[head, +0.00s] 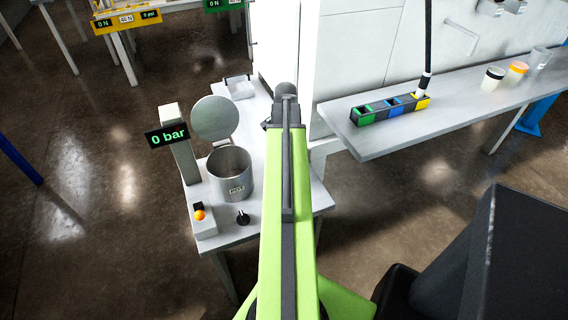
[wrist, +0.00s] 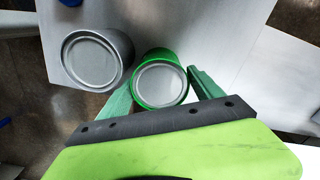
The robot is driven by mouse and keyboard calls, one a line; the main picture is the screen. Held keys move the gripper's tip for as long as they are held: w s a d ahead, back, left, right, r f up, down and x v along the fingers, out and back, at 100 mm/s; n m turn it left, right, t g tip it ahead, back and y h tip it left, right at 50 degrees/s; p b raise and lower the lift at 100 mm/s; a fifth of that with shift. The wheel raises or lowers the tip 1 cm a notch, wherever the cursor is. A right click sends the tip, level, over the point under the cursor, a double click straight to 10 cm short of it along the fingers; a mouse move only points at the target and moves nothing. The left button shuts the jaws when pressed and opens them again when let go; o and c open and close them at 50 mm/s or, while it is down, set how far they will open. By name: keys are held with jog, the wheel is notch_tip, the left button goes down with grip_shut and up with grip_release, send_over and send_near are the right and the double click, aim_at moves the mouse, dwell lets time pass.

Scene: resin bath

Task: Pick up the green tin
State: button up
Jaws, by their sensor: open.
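The green tin (wrist: 160,84), with a pale round end inside a green rim, is in the middle of the wrist view. My gripper (wrist: 158,79) is open, with one green finger on each side of the tin. Nothing shows it closed on the tin, and I cannot tell whether either finger touches it. In the head view I cannot make out the green tin or the fingers; my arm covers the middle of the picture.
A grey tin (wrist: 92,60) stands close left of the green one, on a pale surface (wrist: 215,30). In the head view, an open metal pot (head: 230,175) stands left of my arm beside a "0 bar" display (head: 167,135). A shelf (head: 450,113) at right holds a coloured-compartment box (head: 390,108) and cups.

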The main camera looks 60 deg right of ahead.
notch_tip(320, 180, down, 4)
jog(key=b, duration=0.3)
jog(key=shift+f, duration=0.15)
jog(key=shift+r, duration=0.2)
jog(key=c, duration=1.5)
jog(key=shift+r, duration=0.1)
